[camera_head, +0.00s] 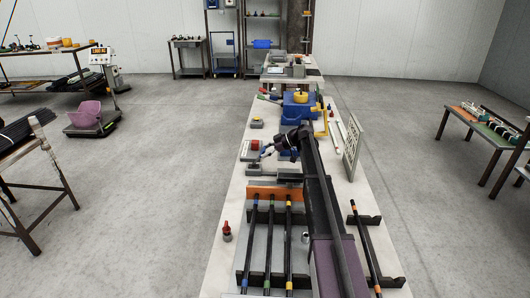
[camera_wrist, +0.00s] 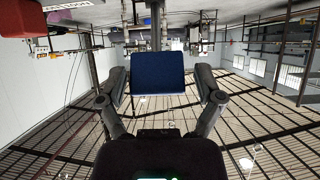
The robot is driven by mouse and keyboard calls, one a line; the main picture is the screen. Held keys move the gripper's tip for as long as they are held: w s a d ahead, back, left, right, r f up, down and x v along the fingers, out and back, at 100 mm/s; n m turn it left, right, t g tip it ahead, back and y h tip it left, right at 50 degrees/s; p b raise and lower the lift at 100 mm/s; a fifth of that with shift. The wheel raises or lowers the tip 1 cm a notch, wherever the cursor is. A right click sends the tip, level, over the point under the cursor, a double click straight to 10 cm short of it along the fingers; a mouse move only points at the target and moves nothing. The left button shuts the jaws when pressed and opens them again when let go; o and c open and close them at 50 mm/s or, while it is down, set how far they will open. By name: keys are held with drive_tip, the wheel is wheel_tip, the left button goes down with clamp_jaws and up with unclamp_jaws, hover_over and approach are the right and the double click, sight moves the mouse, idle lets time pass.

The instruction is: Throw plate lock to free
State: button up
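My gripper (camera_wrist: 158,82) is open in the wrist view, its two fingers wide apart. A dark blue block (camera_wrist: 157,73) shows between the fingertips, with a post running from it to the picture's top edge. I cannot tell whether the fingers touch it. In the head view my gripper (camera_head: 266,153) is small, beside a grey unit with a red knob (camera_head: 255,144) on the bench. I cannot make out clearly which part is the plate lock, or its position; my arm hides part of that area.
The long bench (camera_head: 225,262) carries a rack with several dark rods (camera_head: 271,240), an orange bar (camera_head: 275,194), a red-capped bottle (camera_head: 227,231) and an upright panel (camera_head: 352,150). A blue machine (camera_head: 298,106) stands beyond my gripper.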

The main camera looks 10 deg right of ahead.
drive_tip(key=shift+w+r, duration=0.1)
drive_tip(key=shift+w, duration=0.05)
idle(0.4)
drive_tip(key=shift+r+p, duration=0.1)
drive_tip(key=shift+p, duration=0.25)
